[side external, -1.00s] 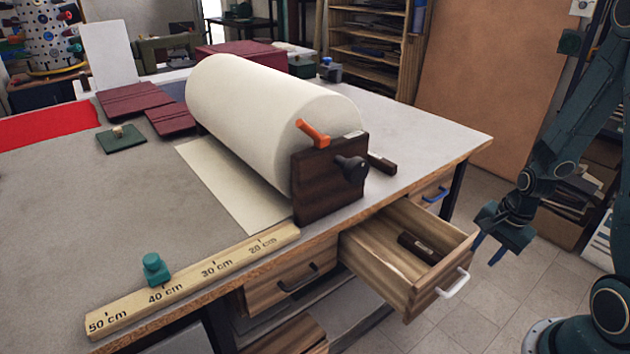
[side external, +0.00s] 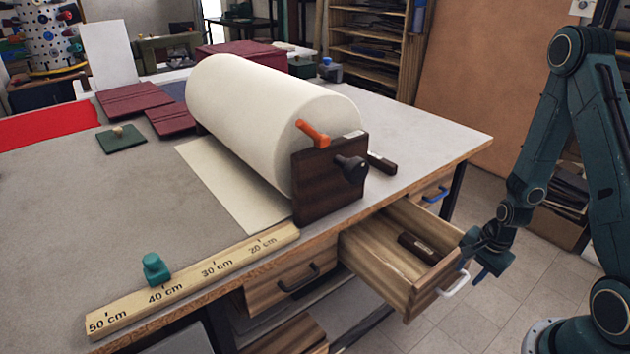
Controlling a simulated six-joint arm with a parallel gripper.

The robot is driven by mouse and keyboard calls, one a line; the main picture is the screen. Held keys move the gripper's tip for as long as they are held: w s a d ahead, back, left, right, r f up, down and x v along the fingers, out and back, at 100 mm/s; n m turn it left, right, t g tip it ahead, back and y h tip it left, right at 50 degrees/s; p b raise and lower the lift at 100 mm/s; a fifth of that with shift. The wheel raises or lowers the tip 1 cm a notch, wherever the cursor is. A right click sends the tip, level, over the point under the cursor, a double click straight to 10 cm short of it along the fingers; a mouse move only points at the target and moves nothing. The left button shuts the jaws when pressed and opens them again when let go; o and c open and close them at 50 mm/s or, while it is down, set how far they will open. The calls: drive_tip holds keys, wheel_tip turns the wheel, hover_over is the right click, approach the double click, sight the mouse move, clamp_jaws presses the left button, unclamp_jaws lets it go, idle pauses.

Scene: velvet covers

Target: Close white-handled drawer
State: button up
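The white-handled drawer (side external: 388,277) is pulled out from under the table's front edge. Its white handle (side external: 455,285) is on the front panel, and a dark wooden-handled item (side external: 419,248) lies inside. My gripper (side external: 477,258) is at the right end of the drawer front, close by the white handle. One finger overlaps the panel's edge in the picture. I cannot tell whether it touches the panel or handle, or how far apart the fingers are.
A drawer with a black handle (side external: 298,279) is shut to the left, and one with a blue handle (side external: 435,194) is to the right. A large white roll (side external: 270,125) stands on the table (side external: 60,200) above. The floor in front is clear.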

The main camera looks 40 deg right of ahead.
sight(462, 282)
drive_tip(key=shift+w+f, duration=0.15)
drive_tip(key=shift+f, duration=0.65)
drive_tip(key=shift+w+f, duration=0.15)
drive_tip(key=shift+f, duration=0.6)
drive_tip(key=shift+c, duration=0.4)
clamp_jaws()
